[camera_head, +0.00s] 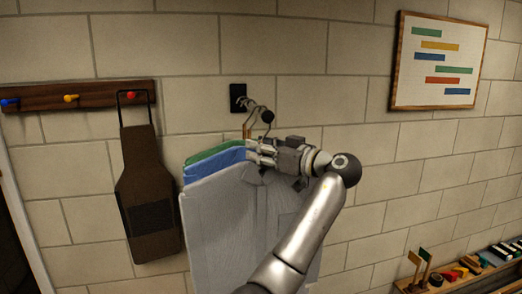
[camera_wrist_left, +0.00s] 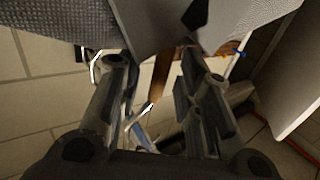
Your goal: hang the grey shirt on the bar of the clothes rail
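The grey shirt (camera_head: 225,215) hangs upright in front of a blue shirt (camera_head: 205,170) and a green shirt (camera_head: 200,158). My left gripper (camera_head: 262,152) is at its collar. A thin hook rises from there beside the dark ball at the end of the rail bar (camera_head: 268,117); I cannot tell whether it rests on the bar. In the left wrist view, grey cloth (camera_wrist_left: 70,22) fills the top, and a brown wooden hanger part (camera_wrist_left: 162,75) shows between the fingers (camera_wrist_left: 155,80), which stand apart with a gap beside it. My right gripper is out of view.
The bar comes from a black wall plate (camera_head: 238,97). A dark apron (camera_head: 148,195) hangs left on a peg board (camera_head: 75,97). A framed chart (camera_head: 438,62) is at upper right. A low shelf (camera_head: 490,278) with small items is at lower right.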

